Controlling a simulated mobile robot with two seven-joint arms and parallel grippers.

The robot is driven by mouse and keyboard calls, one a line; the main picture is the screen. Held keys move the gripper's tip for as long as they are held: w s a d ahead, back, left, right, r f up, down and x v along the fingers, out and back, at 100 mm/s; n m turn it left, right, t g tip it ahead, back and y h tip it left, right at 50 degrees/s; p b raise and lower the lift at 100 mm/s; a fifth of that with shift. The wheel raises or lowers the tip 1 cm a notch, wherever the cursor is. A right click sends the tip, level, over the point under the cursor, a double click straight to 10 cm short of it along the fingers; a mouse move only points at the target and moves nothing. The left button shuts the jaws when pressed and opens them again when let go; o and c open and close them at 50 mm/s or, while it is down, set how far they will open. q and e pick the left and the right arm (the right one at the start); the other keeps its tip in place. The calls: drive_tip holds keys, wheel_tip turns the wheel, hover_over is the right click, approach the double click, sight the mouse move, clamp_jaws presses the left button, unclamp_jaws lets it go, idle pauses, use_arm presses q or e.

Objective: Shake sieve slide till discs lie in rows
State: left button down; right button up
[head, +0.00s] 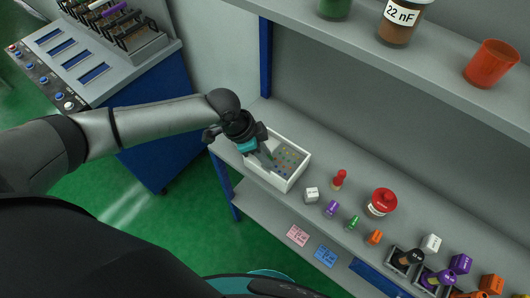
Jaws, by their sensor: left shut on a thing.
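A white open-topped tray (300,171) stands on the grey shelf at its left end. Inside it is a greyish sieve slide (289,158) with several small coloured discs on it. Whether the discs lie in straight rows is too small to tell. My left gripper (268,158) reaches over the tray's left side, fingers pointing down into it. It is shut on what looks like the sieve slide's left part; the fingertips and the exact grip are hard to see. My right gripper is not in view.
Right of the tray stand a white cube (311,194), a red peg-like piece (339,180), a purple cylinder (331,208) and a red-lidded jar (381,203). An upper shelf (400,62) holds jars and an orange cup (491,64). A blue-sided machine (150,130) stands at left.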

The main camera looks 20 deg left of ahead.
use_arm(q)
drive_tip(key=shift+w+a, duration=0.25)
drive_tip(key=shift+a, duration=0.45)
drive_tip(key=shift+w+a, duration=0.25)
drive_tip(key=shift+a, duration=0.4)
drive_tip(key=c, duration=1)
unclamp_jaws()
drive_tip(key=shift+r, duration=0.1)
drive_tip(key=p+v, duration=0.2)
drive_tip(key=v, duration=1.3)
drive_tip(key=shift+s, duration=0.1)
